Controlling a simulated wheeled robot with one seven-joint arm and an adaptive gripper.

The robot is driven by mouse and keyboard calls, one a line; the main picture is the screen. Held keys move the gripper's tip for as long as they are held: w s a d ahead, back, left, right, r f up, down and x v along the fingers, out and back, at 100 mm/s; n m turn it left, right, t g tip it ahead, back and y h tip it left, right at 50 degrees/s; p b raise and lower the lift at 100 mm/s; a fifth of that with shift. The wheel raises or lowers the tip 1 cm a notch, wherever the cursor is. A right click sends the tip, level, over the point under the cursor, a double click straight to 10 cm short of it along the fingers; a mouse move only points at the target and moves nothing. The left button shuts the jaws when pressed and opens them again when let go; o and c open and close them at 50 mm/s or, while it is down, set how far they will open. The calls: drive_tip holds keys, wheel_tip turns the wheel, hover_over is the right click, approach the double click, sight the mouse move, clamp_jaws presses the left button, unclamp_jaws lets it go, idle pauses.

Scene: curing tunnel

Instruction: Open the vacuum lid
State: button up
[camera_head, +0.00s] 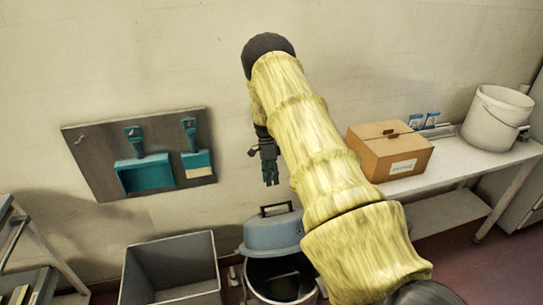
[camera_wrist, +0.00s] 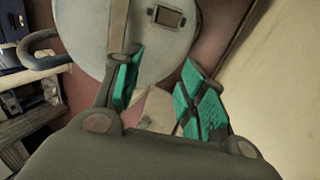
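The vacuum stands on the floor in the lower middle of the head view, with a dark round drum (camera_head: 282,287) and a blue-grey lid (camera_head: 272,235) with a black handle (camera_head: 276,209). The lid is tilted up at the back, and part of the dark drum interior shows below it. My arm hides the right side of the vacuum. My gripper (camera_head: 269,172) hangs above the handle, apart from it. In the wrist view my gripper (camera_wrist: 162,88) has its green fingers spread with nothing between them. A pale round surface (camera_wrist: 95,40), probably the lid, lies beyond them.
A grey open bin (camera_head: 172,268) stands left of the vacuum. A wall panel (camera_head: 90,160) holds teal cleaning tools. A bench (camera_head: 455,165) at right carries a cardboard box (camera_head: 388,155) and a white bucket (camera_head: 495,118). A rack (camera_head: 30,250) stands at far left.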

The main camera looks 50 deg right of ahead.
drive_tip(key=v, duration=0.3)
drive_tip(key=shift+r, duration=0.15)
idle(0.5)
